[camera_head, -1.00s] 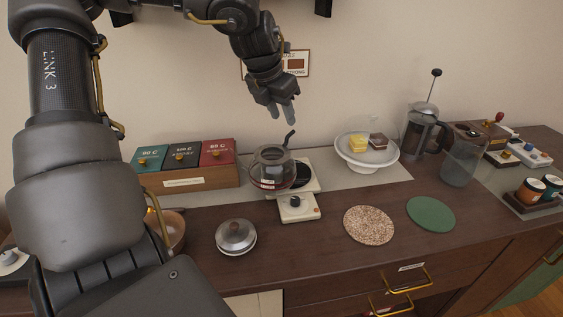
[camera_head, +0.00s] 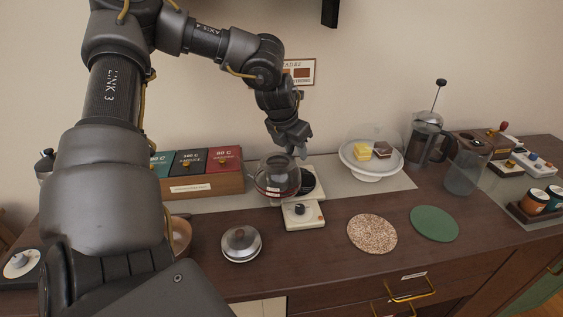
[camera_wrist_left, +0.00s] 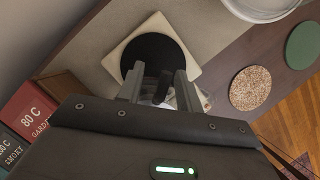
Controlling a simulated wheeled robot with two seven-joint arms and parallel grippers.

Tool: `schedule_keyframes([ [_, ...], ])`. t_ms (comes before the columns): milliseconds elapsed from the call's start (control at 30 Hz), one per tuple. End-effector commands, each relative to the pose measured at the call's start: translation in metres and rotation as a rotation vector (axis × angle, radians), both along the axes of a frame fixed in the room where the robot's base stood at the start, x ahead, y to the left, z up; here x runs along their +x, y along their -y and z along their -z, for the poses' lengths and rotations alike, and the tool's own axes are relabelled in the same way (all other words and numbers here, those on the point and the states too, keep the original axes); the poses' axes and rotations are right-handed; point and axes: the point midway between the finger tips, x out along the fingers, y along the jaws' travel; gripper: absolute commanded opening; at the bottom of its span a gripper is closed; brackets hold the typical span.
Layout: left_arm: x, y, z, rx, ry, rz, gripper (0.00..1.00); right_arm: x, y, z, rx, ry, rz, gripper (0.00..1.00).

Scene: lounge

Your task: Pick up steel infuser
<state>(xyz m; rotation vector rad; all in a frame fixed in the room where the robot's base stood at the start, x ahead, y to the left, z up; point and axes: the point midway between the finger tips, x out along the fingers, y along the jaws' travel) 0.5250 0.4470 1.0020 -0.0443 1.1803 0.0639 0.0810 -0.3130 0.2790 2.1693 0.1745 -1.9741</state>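My left gripper (camera_head: 294,146) is now just above the pot's top and hides that handle. In the left wrist view a dark upright piece (camera_wrist_left: 162,86), likely the handle, shows between the two fingers (camera_wrist_left: 158,90). The fingers are apart, with gaps beside it. The infuser's body is hidden. My right gripper is out of view.
The warmer (camera_head: 303,215) is right beside the pot. Tea boxes (camera_head: 195,187) stand left, a steel lid (camera_head: 240,243) in front. A cake stand (camera_head: 371,169) and French press (camera_head: 425,140) stand right. Coasters (camera_head: 372,235) lie at the front right.

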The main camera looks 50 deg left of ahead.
Motion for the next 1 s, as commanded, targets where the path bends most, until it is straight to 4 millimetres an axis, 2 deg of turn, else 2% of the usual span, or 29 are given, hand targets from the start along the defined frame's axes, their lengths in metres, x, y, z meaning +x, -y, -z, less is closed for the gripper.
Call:
schedule_keyframes([
  [267, 0.002, 0.000, 0.003, -0.001, 0.002, 0.000, 0.35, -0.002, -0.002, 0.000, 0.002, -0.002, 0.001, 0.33],
  [533, 0.001, 0.000, 0.003, 0.000, 0.001, 0.000, 0.00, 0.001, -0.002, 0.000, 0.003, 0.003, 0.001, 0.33],
  [867, 0.002, 0.000, 0.000, 0.001, 0.003, 0.001, 0.00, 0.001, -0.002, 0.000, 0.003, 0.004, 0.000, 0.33],
  [1000, 0.002, 0.000, -0.015, 0.002, 0.006, 0.001, 0.00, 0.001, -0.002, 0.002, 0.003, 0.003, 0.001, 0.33],
])
